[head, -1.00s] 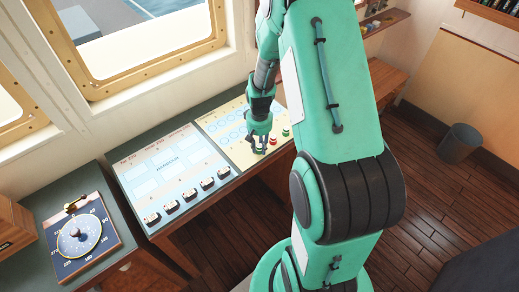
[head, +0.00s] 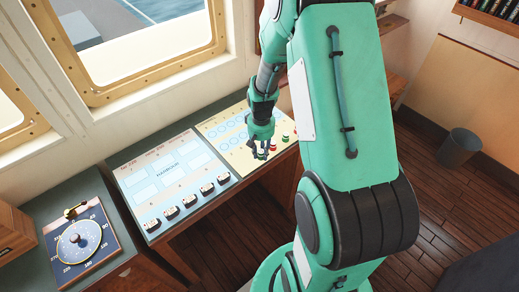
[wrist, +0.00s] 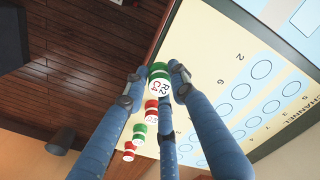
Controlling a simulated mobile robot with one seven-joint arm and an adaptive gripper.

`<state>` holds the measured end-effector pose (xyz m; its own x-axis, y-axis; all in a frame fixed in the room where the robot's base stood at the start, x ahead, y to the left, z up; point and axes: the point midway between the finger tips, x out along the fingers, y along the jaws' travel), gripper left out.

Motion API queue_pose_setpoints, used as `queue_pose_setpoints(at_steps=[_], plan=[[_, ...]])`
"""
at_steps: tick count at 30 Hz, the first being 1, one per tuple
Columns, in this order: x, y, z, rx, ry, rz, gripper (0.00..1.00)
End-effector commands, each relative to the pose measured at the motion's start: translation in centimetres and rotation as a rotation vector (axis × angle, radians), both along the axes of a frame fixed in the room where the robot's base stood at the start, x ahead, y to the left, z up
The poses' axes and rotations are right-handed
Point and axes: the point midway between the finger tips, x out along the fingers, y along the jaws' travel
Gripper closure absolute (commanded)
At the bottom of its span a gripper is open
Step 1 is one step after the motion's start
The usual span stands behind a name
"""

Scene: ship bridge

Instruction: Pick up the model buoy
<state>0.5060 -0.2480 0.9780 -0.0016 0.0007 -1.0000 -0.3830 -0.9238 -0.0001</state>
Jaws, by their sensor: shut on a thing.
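A small model buoy (wrist: 160,88) with green and white bands and an "R2" mark is between my gripper's fingertips in the wrist view. My gripper (wrist: 158,73) is shut on it, with blue fingers on its sides. In the head view my gripper (head: 261,147) points down at the near edge of the cream chart board (head: 214,130). The fingers partly hide the buoy there, and I cannot tell whether its base touches the board.
Other red and green buoys stand in a row beside it, the nearest red one (wrist: 151,110) close to the fingers. A blue-white chart (head: 185,168) with several small blocks lies left. A compass dial board (head: 80,245) is further left. A bin (head: 459,146) stands on the floor.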

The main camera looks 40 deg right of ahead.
Motion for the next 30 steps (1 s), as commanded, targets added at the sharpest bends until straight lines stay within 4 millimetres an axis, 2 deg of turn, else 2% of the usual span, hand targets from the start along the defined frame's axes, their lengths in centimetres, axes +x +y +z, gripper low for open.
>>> queue_pose_setpoints(at_steps=[6, 15, 22, 30], plan=[[-3.9, 1.9, 0.5, 0.000, -0.001, 0.000, 0.89], [-8.7, 4.3, 1.0, -0.001, -0.002, 0.000, 0.89], [-11.0, 5.4, 1.2, 0.000, -0.001, 0.000, 0.89], [-11.8, 5.8, 1.3, -0.001, -0.002, 0.000, 0.89]])
